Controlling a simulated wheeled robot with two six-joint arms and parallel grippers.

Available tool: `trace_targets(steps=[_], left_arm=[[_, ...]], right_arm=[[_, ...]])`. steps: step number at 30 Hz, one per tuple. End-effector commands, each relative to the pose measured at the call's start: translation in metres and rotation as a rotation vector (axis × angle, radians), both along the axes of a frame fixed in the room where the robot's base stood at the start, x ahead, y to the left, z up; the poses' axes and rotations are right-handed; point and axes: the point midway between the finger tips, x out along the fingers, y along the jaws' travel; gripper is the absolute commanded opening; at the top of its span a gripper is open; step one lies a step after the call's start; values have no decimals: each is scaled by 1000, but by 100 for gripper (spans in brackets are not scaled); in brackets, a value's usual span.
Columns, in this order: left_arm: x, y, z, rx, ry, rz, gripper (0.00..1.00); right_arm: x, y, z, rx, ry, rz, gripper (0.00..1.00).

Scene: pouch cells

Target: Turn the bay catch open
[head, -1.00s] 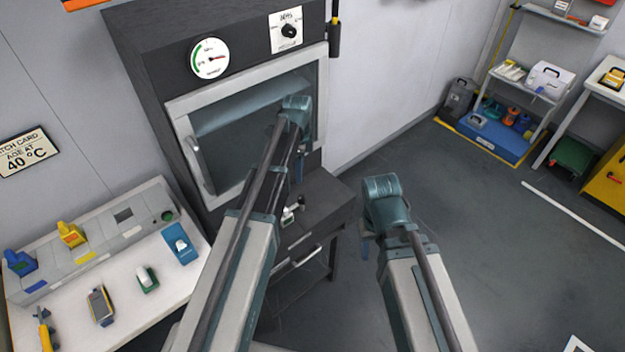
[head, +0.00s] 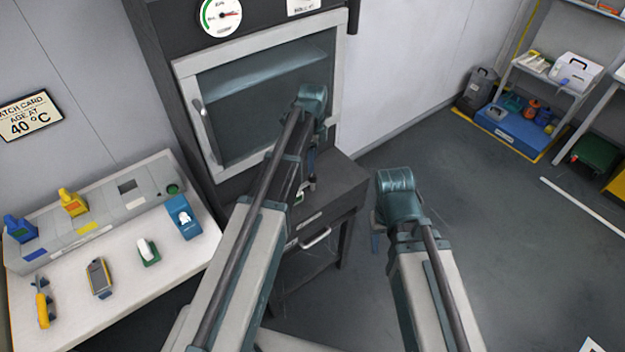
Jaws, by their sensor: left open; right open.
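I cannot pick out the bay catch for certain. A small white and green piece (head: 302,193) sits on the dark ledge (head: 340,180) below the oven window, partly hidden by my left arm. My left gripper (head: 310,165) is open, pointing down in front of the oven, just above or beside that piece; whether it touches cannot be told. My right gripper (head: 376,240) is open and empty, over the floor to the right of the ledge. Its fingers are partly hidden behind its wrist.
The dark oven cabinet has a framed window (head: 240,110), a door handle (head: 202,117) and a gauge (head: 221,15). A drawer handle (head: 316,238) is below the ledge. A white bench (head: 130,290) with several small devices stands left.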

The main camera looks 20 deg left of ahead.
Motion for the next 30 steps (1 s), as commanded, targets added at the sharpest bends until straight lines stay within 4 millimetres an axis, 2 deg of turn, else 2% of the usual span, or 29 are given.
trace_targets(steps=[1, 12, 16, 24, 25, 30], left_arm=[[0, 0, -15, 0, 0, 0, 64], [0, 0, -62, 0, 0, 0, 64], [0, 0, -68, 0, 0, 0, 64], [0, 0, -67, 0, 0, 0, 64], [0, 0, -67, 0, 0, 0, 63], [0, 0, -67, 0, 0, 0, 32]], right_arm=[[0, 0, -15, 0, 0, 0, 50], [0, 0, -62, 0, 0, 0, 50], [0, 0, -68, 0, 0, 0, 50], [0, 0, -67, 0, 0, 0, 50], [0, 0, -67, 0, 0, 0, 50], [0, 0, -67, 0, 0, 0, 50]])
